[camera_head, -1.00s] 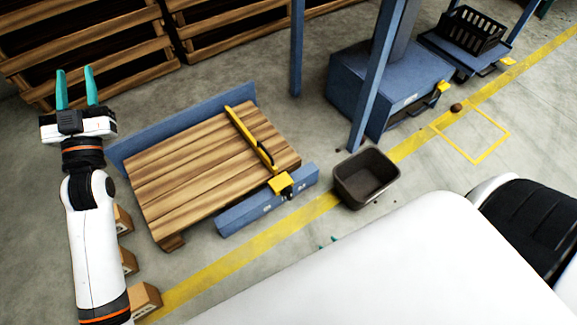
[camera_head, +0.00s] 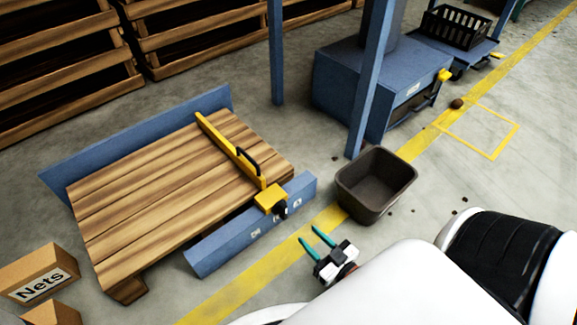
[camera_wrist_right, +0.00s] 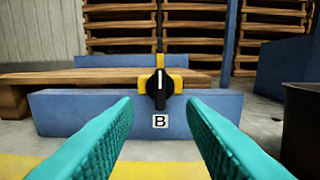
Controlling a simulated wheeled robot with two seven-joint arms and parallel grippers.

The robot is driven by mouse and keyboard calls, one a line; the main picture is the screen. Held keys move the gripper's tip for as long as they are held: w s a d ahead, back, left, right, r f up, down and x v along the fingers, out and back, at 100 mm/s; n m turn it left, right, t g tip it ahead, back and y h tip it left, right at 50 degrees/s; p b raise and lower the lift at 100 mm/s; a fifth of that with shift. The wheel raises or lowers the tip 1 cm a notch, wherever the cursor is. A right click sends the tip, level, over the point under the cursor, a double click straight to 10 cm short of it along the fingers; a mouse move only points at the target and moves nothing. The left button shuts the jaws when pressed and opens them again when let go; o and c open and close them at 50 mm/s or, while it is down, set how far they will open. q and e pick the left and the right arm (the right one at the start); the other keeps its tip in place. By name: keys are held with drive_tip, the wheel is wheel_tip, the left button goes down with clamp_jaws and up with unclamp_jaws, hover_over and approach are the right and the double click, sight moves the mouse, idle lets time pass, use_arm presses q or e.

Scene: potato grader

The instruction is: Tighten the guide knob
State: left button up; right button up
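The guide knob (camera_head: 281,209) is black and sits on the yellow block at the front end of the yellow guide (camera_head: 230,149). In the right wrist view the knob (camera_wrist_right: 160,89) has a white pointer line standing upright, above a plate marked B. My right gripper (camera_head: 312,241) is open and empty, in front of the knob and apart from it. Its teal fingers (camera_wrist_right: 160,125) stand either side of the knob in the right wrist view, with the knob farther off between them. My left gripper is not in the head view now.
The guide lies across a wooden plank table (camera_head: 150,190) with a blue front rail (camera_head: 235,240). A dark bin (camera_head: 375,185) stands right of the rail. A cardboard box marked Nets (camera_head: 38,273) is at lower left. Blue posts and a blue machine (camera_head: 345,85) stand behind.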

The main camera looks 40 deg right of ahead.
sight(286, 213)
drive_tip(key=w+b, duration=0.1)
drive_tip(key=w, duration=0.2)
drive_tip(key=w+b, duration=0.1)
drive_tip(key=w, duration=0.2)
drive_tip(key=w+b, duration=0.2)
drive_tip(key=w, duration=0.1)
drive_tip(key=shift+w+a, duration=0.2)
drive_tip(key=shift+a, duration=0.15)
drive_tip(key=shift+c, duration=0.4)
clamp_jaws()
